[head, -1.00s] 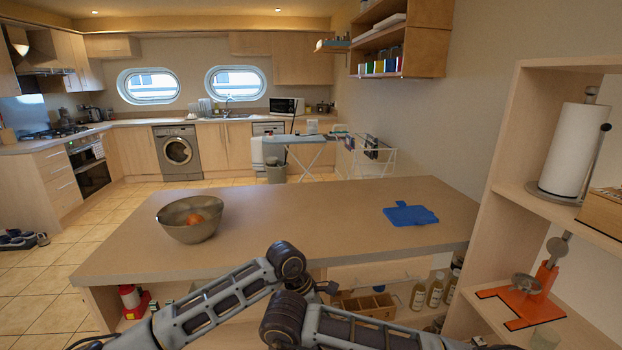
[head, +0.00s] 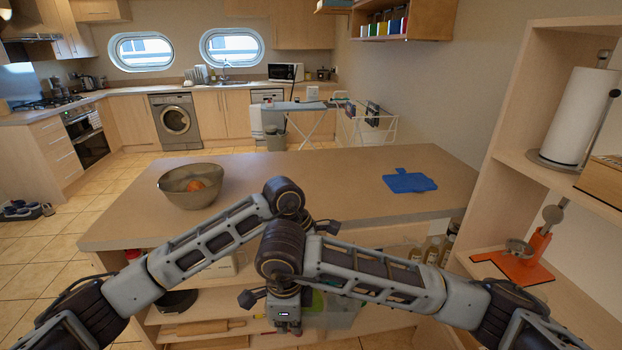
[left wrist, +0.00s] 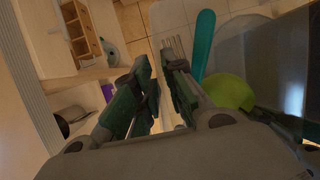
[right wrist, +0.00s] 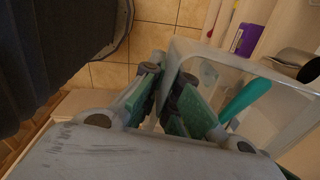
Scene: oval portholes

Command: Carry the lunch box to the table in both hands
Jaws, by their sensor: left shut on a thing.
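The lunch box (head: 345,312) is a clear, open box low in front of the counter in the head view, partly hidden by my arms. It holds a green round thing, which shows in the left wrist view (left wrist: 230,92), and a teal-handled piece. In the left wrist view my left gripper (left wrist: 160,68) is shut on the box wall; a fork shows just beyond its fingertips. My right gripper (head: 288,327) is at the box's left in the head view. In the right wrist view its fingers (right wrist: 169,74) straddle the box wall (right wrist: 210,52); their grip is unclear. The counter-like table (head: 300,172) stands ahead.
The table's middle is clear. Shelves under it hold a rolling pin (head: 210,327) and bottles. A shelf unit (head: 505,185) stands close on the right.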

